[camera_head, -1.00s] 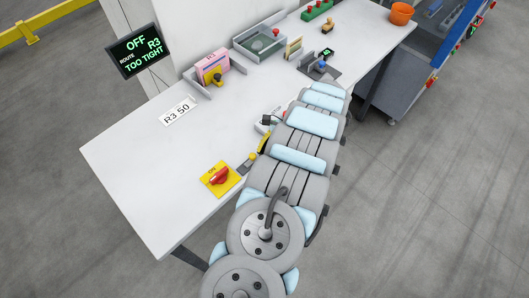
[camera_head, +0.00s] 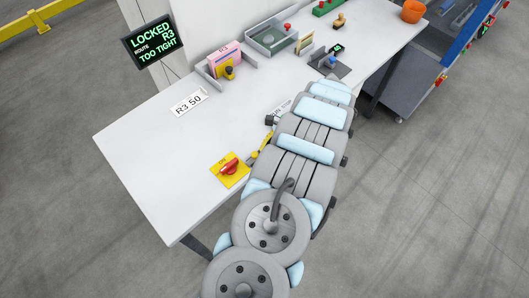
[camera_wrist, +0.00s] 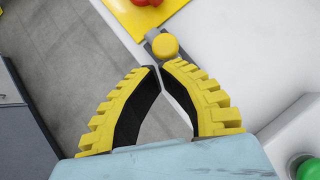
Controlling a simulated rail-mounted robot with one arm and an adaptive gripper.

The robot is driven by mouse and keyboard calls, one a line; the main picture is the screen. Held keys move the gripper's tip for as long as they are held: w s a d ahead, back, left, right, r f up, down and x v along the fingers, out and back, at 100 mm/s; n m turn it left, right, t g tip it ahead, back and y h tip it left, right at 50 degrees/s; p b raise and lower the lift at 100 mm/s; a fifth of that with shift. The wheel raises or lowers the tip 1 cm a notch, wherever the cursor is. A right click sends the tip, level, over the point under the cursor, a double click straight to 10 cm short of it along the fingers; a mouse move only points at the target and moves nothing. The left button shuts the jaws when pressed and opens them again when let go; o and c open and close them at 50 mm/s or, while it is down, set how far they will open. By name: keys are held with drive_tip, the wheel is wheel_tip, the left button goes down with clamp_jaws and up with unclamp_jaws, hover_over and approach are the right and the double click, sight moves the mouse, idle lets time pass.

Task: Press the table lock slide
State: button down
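The table lock slide is a small grey piece with a round yellow knob (camera_wrist: 165,46), at the table edge in the wrist view. My gripper (camera_wrist: 160,67) has yellow ribbed, black-lined fingers whose tips meet just below the knob in the picture. The gripper appears shut with nothing between the fingers. Whether the tips touch the slide is unclear. The display (camera_head: 152,41) reads LOCKED, R3, TOO TIGHT.
A red rotary switch on a yellow plate (camera_head: 230,170) sits close beside the slide. A green button (camera_wrist: 308,168) is at the wrist view's lower right. The white table (camera_head: 150,135) is clear at left. Trays, a pink stack (camera_head: 224,56) and an orange pot (camera_head: 412,11) stand farther back.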

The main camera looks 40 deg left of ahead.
drive_tip(key=w+f+b+v, duration=0.1)
drive_tip(key=v, duration=1.1)
drive_tip(key=shift+w+d, duration=0.45)
drive_tip(key=shift+d, duration=0.05)
